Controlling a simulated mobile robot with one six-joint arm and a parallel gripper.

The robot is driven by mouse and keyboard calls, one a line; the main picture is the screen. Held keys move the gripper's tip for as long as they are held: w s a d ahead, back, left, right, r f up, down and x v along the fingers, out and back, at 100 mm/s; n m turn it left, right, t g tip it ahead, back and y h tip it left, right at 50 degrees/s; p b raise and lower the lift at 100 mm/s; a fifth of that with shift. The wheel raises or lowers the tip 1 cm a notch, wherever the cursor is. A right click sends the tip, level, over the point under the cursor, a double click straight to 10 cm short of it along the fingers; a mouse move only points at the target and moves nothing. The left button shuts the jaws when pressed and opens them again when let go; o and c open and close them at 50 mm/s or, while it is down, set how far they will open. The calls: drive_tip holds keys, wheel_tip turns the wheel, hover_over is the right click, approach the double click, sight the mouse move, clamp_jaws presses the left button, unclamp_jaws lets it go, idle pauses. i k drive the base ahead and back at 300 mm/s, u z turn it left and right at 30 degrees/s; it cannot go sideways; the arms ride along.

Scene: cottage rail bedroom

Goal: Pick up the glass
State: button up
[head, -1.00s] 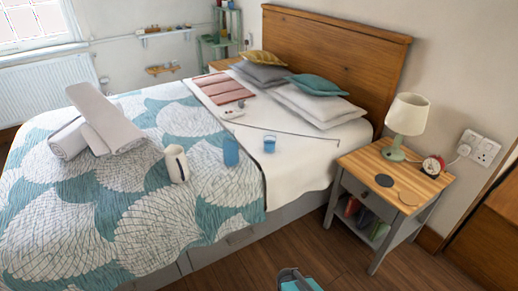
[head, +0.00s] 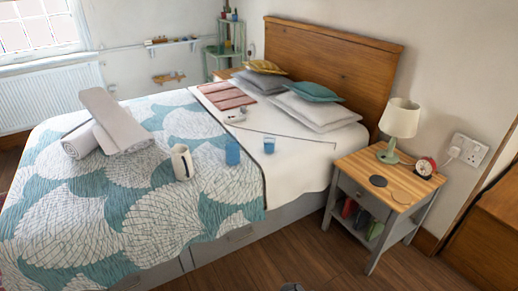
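A small blue glass (head: 269,145) stands upright on the white sheet of the bed, right of the patterned cover's edge. A blue cup-like tumbler (head: 232,153) stands to its left, on the patterned cover; I cannot tell whether it is glass too. My gripper's fingers are not in view. Only a small dark tip, likely part of my arm, shows at the bottom edge, well below and apart from the glass.
A pale mug (head: 182,162) and rolled towels (head: 113,127) are on the patterned cover (head: 70,222). A white controller (head: 235,117), a thin dark rod and pillows (head: 318,108) lie behind the glass. A nightstand (head: 347,166) with a lamp (head: 401,120) stands right. Wooden floor in front is clear.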

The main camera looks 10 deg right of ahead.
sight(269, 145)
drive_tip(key=z, duration=0.05)
drive_tip(key=i, duration=0.9)
drive_tip(key=u, duration=1)
drive_tip(key=k, duration=0.4)
drive_tip(key=u, duration=0.05)
